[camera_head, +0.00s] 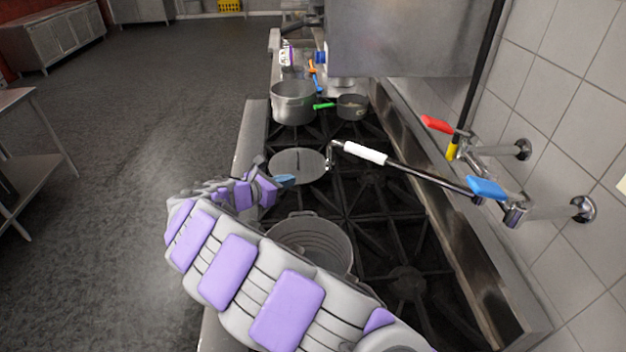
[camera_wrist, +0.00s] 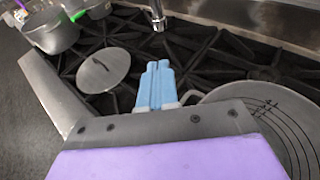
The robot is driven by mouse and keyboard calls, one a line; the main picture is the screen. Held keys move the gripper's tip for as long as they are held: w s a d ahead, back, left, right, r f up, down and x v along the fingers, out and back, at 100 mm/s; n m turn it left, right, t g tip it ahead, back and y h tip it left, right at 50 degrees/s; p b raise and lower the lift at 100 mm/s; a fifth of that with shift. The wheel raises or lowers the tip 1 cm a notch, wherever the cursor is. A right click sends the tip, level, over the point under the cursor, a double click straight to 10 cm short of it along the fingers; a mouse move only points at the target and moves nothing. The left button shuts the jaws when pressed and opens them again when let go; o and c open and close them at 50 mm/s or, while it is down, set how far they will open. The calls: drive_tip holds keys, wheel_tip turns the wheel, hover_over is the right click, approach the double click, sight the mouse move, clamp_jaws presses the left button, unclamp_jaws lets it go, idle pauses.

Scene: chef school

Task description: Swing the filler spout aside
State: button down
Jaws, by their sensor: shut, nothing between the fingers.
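The filler spout (camera_head: 405,173) is a jointed metal arm with a white sleeve (camera_head: 364,153). It reaches from the wall mount out over the stove, and its bent nozzle (camera_head: 331,157) points down by the round lid. The nozzle's tip (camera_wrist: 156,17) shows at the top of the wrist view. A blue handle (camera_head: 487,188) and a red handle (camera_head: 438,125) sit near the wall. My gripper (camera_head: 286,181) is shut and empty, left of the nozzle and apart from it, above the stove's front side. Its blue fingers (camera_wrist: 155,84) are together in the wrist view.
A large pot (camera_head: 325,232) stands on the near burner, partly behind my arm. A round lid (camera_head: 297,160) lies on the grates. Another pot (camera_head: 294,103) and a green-handled pan (camera_head: 352,107) stand farther back. A tiled wall (camera_head: 560,75) bounds the right; open floor is left.

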drive_tip(key=b, duration=0.2)
approach(327, 167)
drive_tip(key=x, duration=0.4)
drive_tip(key=shift+w+d+f, duration=0.15)
drive_tip(key=shift+w+f, duration=0.1)
drive_tip(key=shift+f, duration=0.15)
drive_tip(key=shift+w+d, duration=0.6)
drive_tip(key=shift+d, duration=0.05)
drive_tip(key=shift+m+g+h, duration=0.7)
drive_tip(key=shift+m+g, duration=0.1)
drive_tip(key=w+d+p, duration=0.2)
drive_tip(key=w+p, duration=0.1)
drive_tip(key=w+d+p, duration=0.1)
drive_tip(key=shift+w+r, duration=0.1)
drive_tip(key=shift+w, duration=0.05)
